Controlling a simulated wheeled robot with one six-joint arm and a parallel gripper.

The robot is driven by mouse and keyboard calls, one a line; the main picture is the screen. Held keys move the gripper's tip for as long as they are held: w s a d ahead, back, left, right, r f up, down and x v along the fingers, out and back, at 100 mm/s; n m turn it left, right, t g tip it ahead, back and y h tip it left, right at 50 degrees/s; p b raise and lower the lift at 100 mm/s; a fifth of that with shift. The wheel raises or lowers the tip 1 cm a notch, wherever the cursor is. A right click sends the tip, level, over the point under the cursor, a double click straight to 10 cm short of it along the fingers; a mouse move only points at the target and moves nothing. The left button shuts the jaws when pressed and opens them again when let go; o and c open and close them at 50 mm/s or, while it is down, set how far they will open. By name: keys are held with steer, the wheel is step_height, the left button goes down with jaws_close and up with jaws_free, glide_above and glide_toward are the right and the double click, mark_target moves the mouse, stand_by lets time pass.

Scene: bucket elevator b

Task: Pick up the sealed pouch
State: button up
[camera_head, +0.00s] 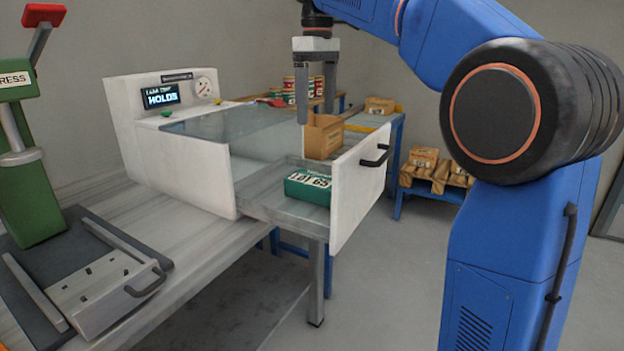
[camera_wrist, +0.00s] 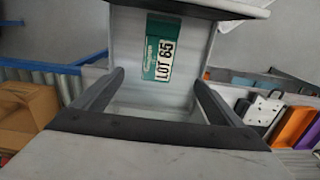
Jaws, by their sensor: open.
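The pouch (camera_head: 308,187) is a green pack with a white "LOT 65" label. It lies in the pulled-out drawer (camera_head: 357,193) of the white machine. In the wrist view the pouch (camera_wrist: 158,48) shows ahead of the fingertips, between them. My gripper (camera_head: 316,115) hangs with its fingers pointing down, above and behind the pouch in the head view, apart from it. In the wrist view my gripper (camera_wrist: 158,77) is open, with nothing between its fingers.
The drawer's tall white front with a black handle (camera_head: 375,156) rises beside the pouch. The green press (camera_head: 28,150) stands at left. Brown bags (camera_head: 425,160) lie on a low blue rack.

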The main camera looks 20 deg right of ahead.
glide_above(319, 179)
steer(key=f, duration=1.2)
steer(key=shift+w+a, duration=0.2)
steer(key=shift+a, duration=0.1)
steer(key=shift+s+d+f, duration=0.1)
steer(key=shift+d+f, duration=0.05)
steer(key=shift+f, duration=1.2)
steer(key=shift+d+f, duration=0.1)
steer(key=shift+f, duration=1.25)
steer(key=shift+c, duration=0.3)
steer(key=c, duration=0.9)
